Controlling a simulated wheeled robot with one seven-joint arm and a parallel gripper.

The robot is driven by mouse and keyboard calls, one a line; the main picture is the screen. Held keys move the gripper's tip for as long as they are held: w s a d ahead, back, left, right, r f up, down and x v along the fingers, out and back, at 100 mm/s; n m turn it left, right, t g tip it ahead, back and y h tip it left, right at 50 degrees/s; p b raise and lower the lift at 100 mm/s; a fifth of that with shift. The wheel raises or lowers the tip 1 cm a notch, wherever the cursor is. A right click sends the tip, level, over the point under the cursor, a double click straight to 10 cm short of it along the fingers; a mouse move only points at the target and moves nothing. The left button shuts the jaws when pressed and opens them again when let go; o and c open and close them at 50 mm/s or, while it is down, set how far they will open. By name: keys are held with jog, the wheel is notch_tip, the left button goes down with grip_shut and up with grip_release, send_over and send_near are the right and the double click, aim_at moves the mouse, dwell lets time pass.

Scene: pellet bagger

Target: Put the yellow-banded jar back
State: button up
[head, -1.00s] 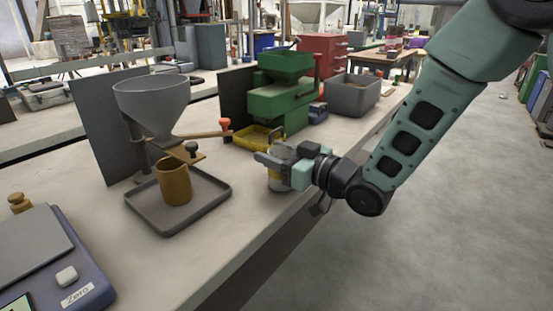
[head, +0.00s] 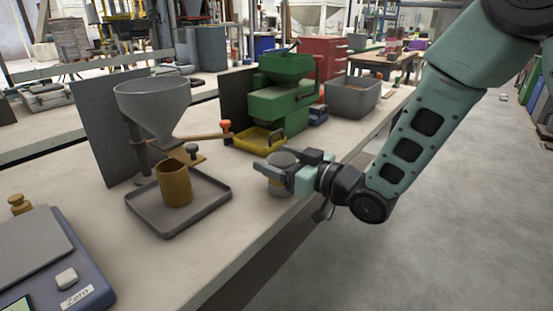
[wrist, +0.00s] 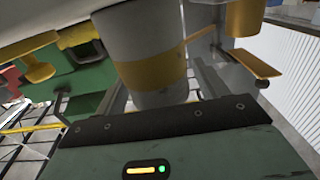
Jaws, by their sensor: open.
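The yellow-banded jar (head: 279,172) is a grey cylinder with a yellow band, upright on the bench near its front edge. In the wrist view the jar (wrist: 150,55) stands close in front of the gripper's palm, its band (wrist: 153,72) plainly seen. My gripper (head: 276,174) is level at the jar, with its fingers open at the jar's sides. The near finger hides part of the jar in the head view. Whether either finger touches the jar I cannot tell.
A grey funnel (head: 152,105) on a stand is over a tray (head: 218,203) holding an ochre cup (head: 174,184). A green machine (head: 280,105) with a yellow tray (head: 258,139) stands behind the jar. A grey bin (head: 353,97) is further back. A scale (head: 50,262) is at front left.

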jog(key=v, duration=1.1)
jog(key=s+f+m+g+h, duration=0.1)
jog(key=s+f+g+h, duration=0.35)
jog(key=h, duration=0.35)
jog(key=s+d+m+g+h, duration=0.1)
jog(key=s+d+g+h, duration=0.1)
jog(key=s, duration=0.7)
jog(key=s+d+g+h, duration=0.2)
jog(key=s+g+h, duration=0.1)
jog(key=s, duration=0.7)
jog(key=shift+s+d+m+g+h+b, duration=0.2)
jog(key=shift+d+m+g+h+b, duration=0.15)
jog(key=shift+g, duration=0.4)
jog(key=shift+a+f, duration=0.1)
notch_tip(320, 180, up, 14)
jog(key=p, duration=1.4)
